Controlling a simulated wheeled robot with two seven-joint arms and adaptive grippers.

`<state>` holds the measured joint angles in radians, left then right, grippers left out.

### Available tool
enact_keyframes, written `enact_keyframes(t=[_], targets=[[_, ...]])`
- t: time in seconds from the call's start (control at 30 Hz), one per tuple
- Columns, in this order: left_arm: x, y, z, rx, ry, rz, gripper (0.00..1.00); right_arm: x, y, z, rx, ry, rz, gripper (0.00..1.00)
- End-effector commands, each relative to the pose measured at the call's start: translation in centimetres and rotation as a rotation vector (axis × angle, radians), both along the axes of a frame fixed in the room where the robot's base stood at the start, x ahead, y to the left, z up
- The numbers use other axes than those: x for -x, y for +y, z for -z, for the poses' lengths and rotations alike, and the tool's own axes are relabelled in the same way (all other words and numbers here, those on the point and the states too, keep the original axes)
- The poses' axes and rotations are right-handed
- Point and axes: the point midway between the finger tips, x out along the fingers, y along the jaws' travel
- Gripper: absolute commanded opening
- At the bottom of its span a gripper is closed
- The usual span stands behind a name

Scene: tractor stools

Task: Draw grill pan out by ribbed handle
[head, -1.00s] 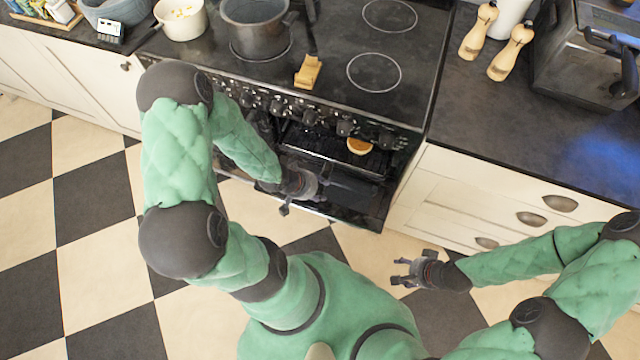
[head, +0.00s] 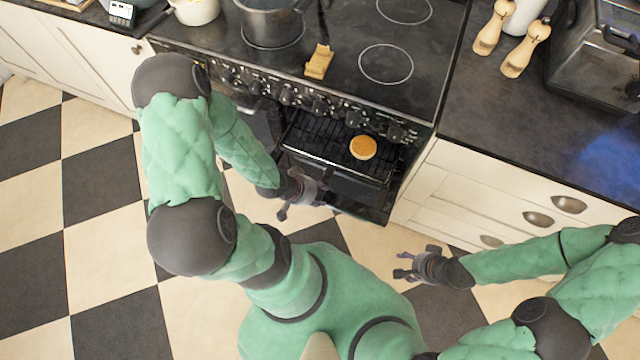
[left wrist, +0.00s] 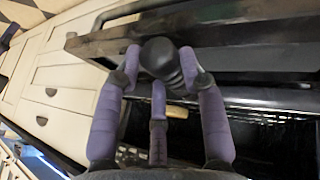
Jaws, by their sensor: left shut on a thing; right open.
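The dark grill pan (head: 312,140) with its wire rack juts out from the compartment below the cooker knobs. A round golden bread piece (head: 363,147) lies on its rack. My left gripper (head: 312,190) is at the front of the pan. In the left wrist view its purple fingers are shut around the black ribbed handle (left wrist: 160,56), whose rounded end sticks out between them. The handle is hidden by the gripper in the head view.
The black cooker hob (head: 355,30) holds a dark pot (head: 268,22) and a wooden piece (head: 319,62). White drawers (head: 470,190) with metal handles flank the cooker on the right. The checkered floor (head: 110,230) in front is clear.

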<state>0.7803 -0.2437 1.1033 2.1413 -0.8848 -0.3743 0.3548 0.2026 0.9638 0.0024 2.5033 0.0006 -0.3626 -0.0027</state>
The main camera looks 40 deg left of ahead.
Motion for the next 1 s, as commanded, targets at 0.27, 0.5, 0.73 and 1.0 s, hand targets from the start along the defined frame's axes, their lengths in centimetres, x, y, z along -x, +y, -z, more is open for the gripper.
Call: enact_keyframes(t=[0.27, 0.5, 0.73, 1.0], targets=[[1.5, -0.3, 0.0, 0.001, 0.004, -0.003, 0.11, 0.0, 0.0, 0.0, 0.000, 0.000, 0.000, 0.58], [2.7, -0.6, 0.1, 0.001, 0.005, -0.004, 0.11, 0.0, 0.0, 0.1, 0.000, 0.000, 0.000, 0.58], [3.9, -0.9, 0.1, 0.001, 0.006, -0.003, 0.11, 0.0, 0.0, 0.1, 0.000, 0.000, 0.000, 0.58], [4.1, -1.0, 0.1, 0.000, 0.002, 0.000, 0.68, 0.0, 0.0, 0.1, 0.000, 0.000, 0.000, 0.58]])
